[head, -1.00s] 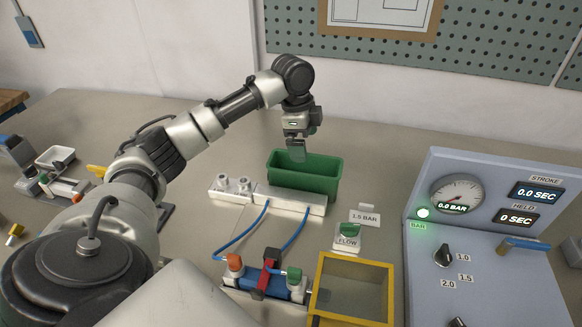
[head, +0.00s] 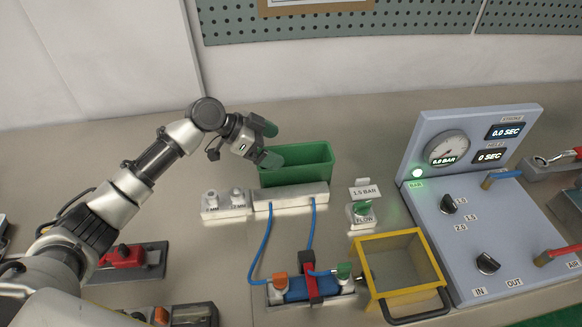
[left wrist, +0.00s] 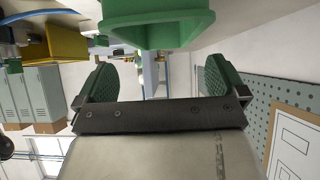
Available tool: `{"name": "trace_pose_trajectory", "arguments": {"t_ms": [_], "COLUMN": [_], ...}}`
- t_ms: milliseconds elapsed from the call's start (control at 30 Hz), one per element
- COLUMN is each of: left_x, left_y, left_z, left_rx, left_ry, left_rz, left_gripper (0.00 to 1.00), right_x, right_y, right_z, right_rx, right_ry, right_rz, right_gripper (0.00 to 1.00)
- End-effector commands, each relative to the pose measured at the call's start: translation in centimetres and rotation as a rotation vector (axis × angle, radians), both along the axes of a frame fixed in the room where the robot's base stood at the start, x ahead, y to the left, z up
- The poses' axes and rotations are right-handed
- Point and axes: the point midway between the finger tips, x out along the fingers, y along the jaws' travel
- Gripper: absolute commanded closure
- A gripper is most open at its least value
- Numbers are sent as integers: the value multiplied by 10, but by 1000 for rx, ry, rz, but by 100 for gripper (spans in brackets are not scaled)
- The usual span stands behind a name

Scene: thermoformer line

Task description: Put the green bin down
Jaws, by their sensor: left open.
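The green bin (head: 297,172) stands upright on the grey bench, just behind a long white block (head: 290,196). My left gripper (head: 271,144) is at the bin's back left corner, tilted sideways, with its green-padded fingers apart. The lower finger overlaps the bin's left rim in the head view; I cannot tell whether it touches. In the left wrist view the bin (left wrist: 155,28) lies ahead of the open fingers (left wrist: 156,80), with nothing between them. My right gripper is not in view.
A yellow-framed box (head: 366,268), a blue valve unit with hoses (head: 297,290) and a FLOW knob (head: 362,208) stand in front. The gauge panel (head: 480,225) fills the right. Bench behind and right of the bin is clear.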

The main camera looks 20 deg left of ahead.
Motion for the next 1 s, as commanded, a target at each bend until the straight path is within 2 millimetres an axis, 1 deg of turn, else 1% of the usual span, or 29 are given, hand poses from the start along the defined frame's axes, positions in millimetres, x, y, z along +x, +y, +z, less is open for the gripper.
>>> {"name": "trace_pose_trajectory", "arguments": {"t_ms": [33,100,233,400,533,633,833,1000], "left_x": [2,4,7,15,20,21,21,21], "left_y": [-5,-9,-16,-34,-45,-48,-48,-48], "left_z": [-3,-7,-11,-25,-38,-42,-43,-43], "left_rx": [-1,2,2,2,3,4,4,4], "left_ry": [1,0,0,2,1,2,1,1], "left_rz": [0,1,-1,0,0,1,1,1], "left_gripper": [0,0,0,0,0,0,0,26], "right_x": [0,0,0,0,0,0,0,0], "right_y": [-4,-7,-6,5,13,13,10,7], "right_z": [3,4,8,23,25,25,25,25], "right_rx": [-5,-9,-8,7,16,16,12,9], "right_ry": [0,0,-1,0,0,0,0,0], "right_rz": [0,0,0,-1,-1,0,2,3], "right_gripper": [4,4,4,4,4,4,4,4]}}
